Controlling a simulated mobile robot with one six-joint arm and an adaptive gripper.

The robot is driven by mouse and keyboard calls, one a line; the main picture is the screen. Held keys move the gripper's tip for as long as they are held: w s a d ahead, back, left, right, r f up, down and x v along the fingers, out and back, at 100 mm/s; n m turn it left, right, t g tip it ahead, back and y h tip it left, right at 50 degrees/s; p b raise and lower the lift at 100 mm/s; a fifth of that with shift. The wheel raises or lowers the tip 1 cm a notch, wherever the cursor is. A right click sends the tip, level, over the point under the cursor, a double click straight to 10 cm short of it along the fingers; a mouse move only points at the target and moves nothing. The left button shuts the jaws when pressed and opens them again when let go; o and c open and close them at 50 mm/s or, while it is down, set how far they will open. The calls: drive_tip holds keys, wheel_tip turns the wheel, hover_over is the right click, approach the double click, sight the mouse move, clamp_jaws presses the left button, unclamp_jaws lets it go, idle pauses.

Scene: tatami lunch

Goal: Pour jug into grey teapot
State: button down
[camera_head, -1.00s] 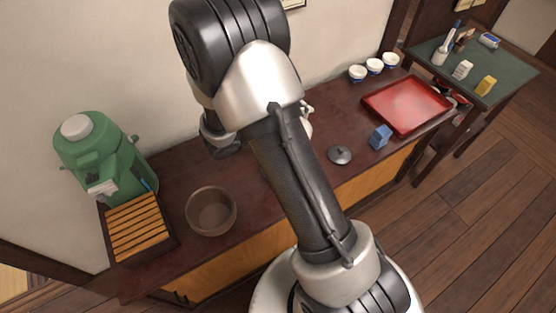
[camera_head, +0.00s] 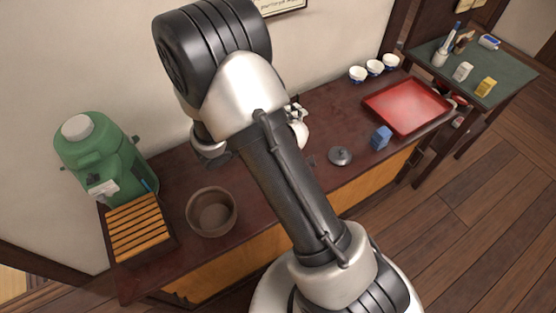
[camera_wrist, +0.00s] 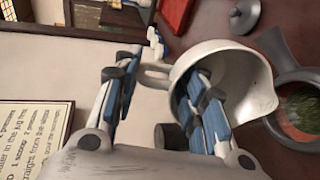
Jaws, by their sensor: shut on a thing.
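The white jug (camera_head: 301,134) shows partly beside my arm in the head view. In the wrist view the jug (camera_wrist: 238,62) has its open mouth toward the camera and its rim close to the teapot. My gripper (camera_wrist: 160,105) is shut on the jug at its handle side; the fingers hide part of the handle and mouth. The grey teapot (camera_wrist: 292,74) is at the right edge of the wrist view, lidless, with something dark green and reddish inside. My arm hides most of it in the head view. No stream of liquid shows.
A grey lid (camera_head: 340,156) lies on the dark table near a blue block (camera_head: 381,137). A red tray (camera_head: 407,88) and white cups (camera_head: 374,66) are further right. A brown bowl (camera_head: 211,230), slatted wooden tray (camera_head: 138,228) and green dispenser (camera_head: 100,158) stand left.

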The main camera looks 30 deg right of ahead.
drive_tip(key=d+y, duration=0.1)
drive_tip(key=d, duration=0.2)
drive_tip(key=shift+w+d+f, duration=0.1)
drive_tip(key=shift+w+d+f+y, duration=0.1)
drive_tip(key=shift+d+f+y, duration=0.15)
drive_tip(key=shift+y, duration=0.25)
drive_tip(key=shift+w+a, duration=0.1)
drive_tip(key=shift+a, duration=0.15)
drive_tip(key=d+y+p, duration=0.1)
drive_tip(key=p, duration=0.2)
drive_tip(key=shift+d+f+g, duration=0.1)
drive_tip(key=shift+d+g, duration=0.05)
drive_tip(key=shift+g, duration=0.15)
drive_tip(key=d+f+y+p, duration=0.3)
drive_tip(key=d+f+p, duration=0.1)
drive_tip(key=p, duration=0.1)
drive_tip(key=w+d+f+g+y+p, duration=0.1)
drive_tip(key=d+f+y+p, duration=0.3)
drive_tip(key=d+p, duration=0.1)
drive_tip(key=w+d+f+g+y+p, duration=0.1)
drive_tip(key=d+f+y+p, duration=0.3)
drive_tip(key=p, duration=0.1)
drive_tip(key=shift+w+d+f, duration=0.25)
drive_tip(key=shift+d+f, duration=0.1)
drive_tip(key=shift+d+f+y+b, duration=0.2)
drive_tip(key=shift+y+b, duration=0.2)
drive_tip(key=shift+b, duration=0.35)
